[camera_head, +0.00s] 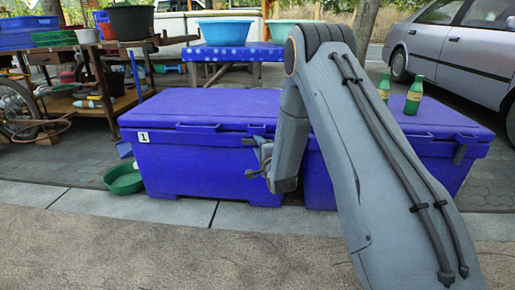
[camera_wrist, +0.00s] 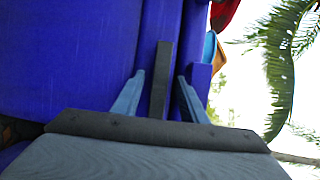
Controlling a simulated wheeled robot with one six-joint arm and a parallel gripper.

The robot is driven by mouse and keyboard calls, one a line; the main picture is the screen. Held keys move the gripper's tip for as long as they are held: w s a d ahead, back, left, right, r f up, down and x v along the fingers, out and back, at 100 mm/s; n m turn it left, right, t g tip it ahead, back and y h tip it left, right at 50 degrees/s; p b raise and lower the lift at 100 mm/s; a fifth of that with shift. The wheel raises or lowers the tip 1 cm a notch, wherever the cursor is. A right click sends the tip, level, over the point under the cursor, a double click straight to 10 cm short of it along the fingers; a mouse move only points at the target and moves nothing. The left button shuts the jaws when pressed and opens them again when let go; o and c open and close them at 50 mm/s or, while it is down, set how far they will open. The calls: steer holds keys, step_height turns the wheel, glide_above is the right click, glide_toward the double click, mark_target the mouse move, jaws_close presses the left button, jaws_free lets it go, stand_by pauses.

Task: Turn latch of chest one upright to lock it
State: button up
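Chest one (camera_head: 200,165) is the blue chest on the left, with a white "1" label and its lid down. Its grey latch (camera_head: 248,141) shows as a short bar sticking out sideways near the right end of the front, just under the lid. In the wrist view, the latch (camera_wrist: 162,75) is a long dark grey bar against the blue chest. My gripper (camera_head: 263,160) is at the chest's right front, partly hidden by my arm. In the wrist view my gripper (camera_wrist: 158,92) is open, with one finger on each side of the latch and visible gaps.
A second blue chest (camera_head: 440,170) stands to the right, with two green bottles (camera_head: 413,95) on its lid. A green basin (camera_head: 124,179) lies on the ground left of chest one. A blue table (camera_head: 232,52) with basins stands behind. Pavement in front is clear.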

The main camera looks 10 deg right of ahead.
jaws_close()
steer(key=shift+r+p, duration=0.15)
steer(key=shift+p, duration=0.25)
steer(key=n+g+h+p, duration=0.1)
steer(key=n+h+p, duration=0.1)
steer(key=n+p, duration=0.2)
steer(key=n+g+h+p, duration=0.1)
steer(key=n+g+p, duration=0.1)
steer(key=n+p, duration=0.2)
steer(key=n+g+h+p, duration=0.2)
steer(key=n+p, duration=0.3)
steer(key=p, duration=0.2)
steer(key=shift+w+a+r+h, duration=0.1)
steer(key=shift+a+r+h, duration=0.2)
steer(key=shift+a, duration=0.1)
steer(key=shift+n, duration=0.3)
